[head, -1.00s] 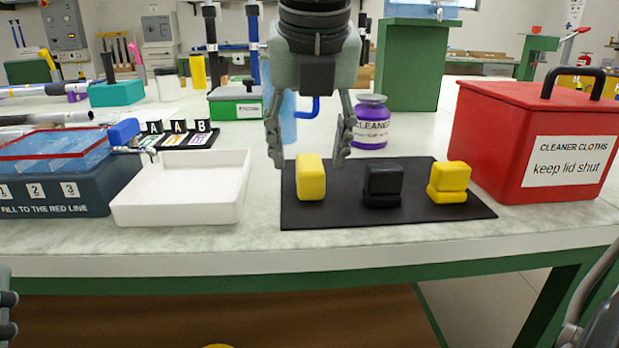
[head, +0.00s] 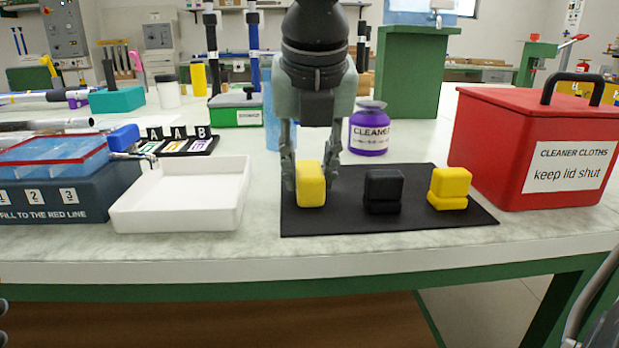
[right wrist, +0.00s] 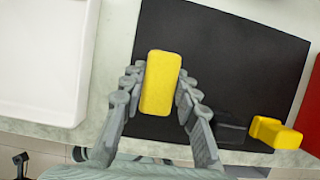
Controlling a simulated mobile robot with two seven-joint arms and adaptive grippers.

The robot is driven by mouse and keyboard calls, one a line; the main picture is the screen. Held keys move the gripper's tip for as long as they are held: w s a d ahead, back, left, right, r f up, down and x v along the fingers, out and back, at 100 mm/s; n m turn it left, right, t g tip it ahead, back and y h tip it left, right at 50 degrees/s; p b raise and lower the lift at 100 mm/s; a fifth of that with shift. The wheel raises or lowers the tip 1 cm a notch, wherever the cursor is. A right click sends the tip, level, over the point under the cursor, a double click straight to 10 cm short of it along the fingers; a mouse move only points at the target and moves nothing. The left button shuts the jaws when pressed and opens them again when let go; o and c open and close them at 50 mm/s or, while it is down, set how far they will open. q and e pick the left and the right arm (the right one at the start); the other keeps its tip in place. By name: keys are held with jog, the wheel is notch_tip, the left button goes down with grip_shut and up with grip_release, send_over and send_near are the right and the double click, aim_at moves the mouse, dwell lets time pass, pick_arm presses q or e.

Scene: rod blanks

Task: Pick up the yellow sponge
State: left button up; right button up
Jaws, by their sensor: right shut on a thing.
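A yellow sponge (head: 311,184), a plain rounded block, stands at the left end of the black mat (head: 408,221). My right gripper (head: 311,186) comes down from above and is shut on it, one finger on each side. In the right wrist view the sponge (right wrist: 160,83) sits between the two grey fingers of the gripper (right wrist: 160,90). Its underside is hidden, so I cannot tell whether it still touches the mat. My left gripper is not in view.
On the mat to the right are a black block (head: 383,189) and another yellow block (head: 449,187), both stepped. A white tray (head: 181,222) lies left, a red lidded bin (head: 490,150) right. A purple cleaner jar (head: 369,131) stands behind the mat.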

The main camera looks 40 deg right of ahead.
aim_at(304, 161)
jog(key=shift+r, duration=0.55)
jog(key=r, duration=0.2)
jog(key=r+p, duration=0.1)
jog(key=shift+w+a+r, duration=0.1)
jog(key=shift+w+r, duration=0.25)
jog(key=shift+w, duration=0.05)
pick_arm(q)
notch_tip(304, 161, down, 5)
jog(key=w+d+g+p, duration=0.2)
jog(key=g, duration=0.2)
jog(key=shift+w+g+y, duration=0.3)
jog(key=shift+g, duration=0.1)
pick_arm(e)
jog(key=w+a+r, duration=0.4)
jog(key=w+r, duration=0.2)
jog(key=w, duration=0.3)
jog(key=shift+w+a, duration=0.35)
jog(key=shift+w, duration=0.05)
jog(key=shift+r, duration=0.1)
jog(key=o, duration=0.4)
jog(key=shift+c, duration=0.2)
jog(key=c, duration=0.4)
jog(key=shift+c, duration=0.2)
